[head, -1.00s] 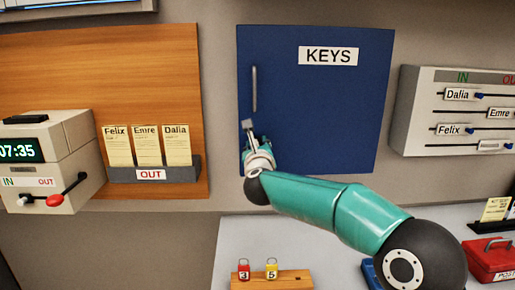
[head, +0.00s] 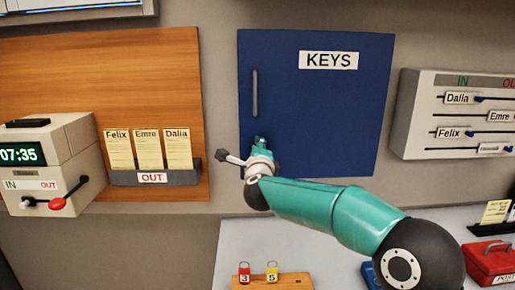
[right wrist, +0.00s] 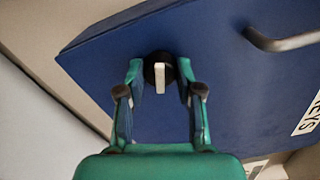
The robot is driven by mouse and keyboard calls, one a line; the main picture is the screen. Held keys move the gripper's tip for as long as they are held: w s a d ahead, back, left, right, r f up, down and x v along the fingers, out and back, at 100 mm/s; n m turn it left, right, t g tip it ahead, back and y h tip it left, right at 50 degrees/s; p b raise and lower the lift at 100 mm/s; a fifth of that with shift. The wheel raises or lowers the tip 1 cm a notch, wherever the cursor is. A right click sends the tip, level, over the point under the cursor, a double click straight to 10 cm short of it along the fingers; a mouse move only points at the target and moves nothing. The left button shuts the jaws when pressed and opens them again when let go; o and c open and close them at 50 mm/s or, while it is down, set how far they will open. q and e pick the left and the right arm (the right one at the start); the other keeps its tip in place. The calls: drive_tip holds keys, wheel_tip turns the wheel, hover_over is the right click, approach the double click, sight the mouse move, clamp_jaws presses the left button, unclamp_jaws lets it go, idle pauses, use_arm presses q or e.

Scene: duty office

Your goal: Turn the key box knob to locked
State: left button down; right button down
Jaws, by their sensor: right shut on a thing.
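The blue key box (head: 350,120) hangs on the wall, its door marked KEYS and with a vertical grey handle (head: 254,93) at the left. In the right wrist view its knob (right wrist: 158,73) is black and round with a white bar. The bar runs upright in that view, about level across the door. My right gripper (head: 262,142) is at the door's lower left, below the handle. Its fingers are shut on the knob, one on each side, in the right wrist view (right wrist: 159,70). In the head view the gripper hides the knob. No lock markings are readable. My left gripper is not in view.
Left of the box are a card rack (head: 155,177) and a clock unit (head: 50,165) with a red-knobbed lever. A slider board (head: 450,135) is at the right. Below, a wooden stand (head: 290,282) with two padlocks and a red box (head: 490,262) sit on the desk.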

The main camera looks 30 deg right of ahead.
drive_tip(key=shift+w+a+f+n+p, duration=0.1)
drive_tip(key=shift+n+p, duration=0.1)
drive_tip(key=shift+n, duration=0.65)
drive_tip(key=shift+a+f+n+p, duration=0.1)
drive_tip(key=shift+n+p, duration=0.1)
drive_tip(key=shift+n, duration=0.65)
drive_tip(key=c, duration=1.9)
unclamp_jaws()
drive_tip(key=shift+f, duration=0.1)
drive_tip(key=o, duration=1.2)
drive_tip(key=shift+c, duration=0.2)
drive_tip(key=shift+d, duration=0.1)
drive_tip(key=v, duration=1.2)
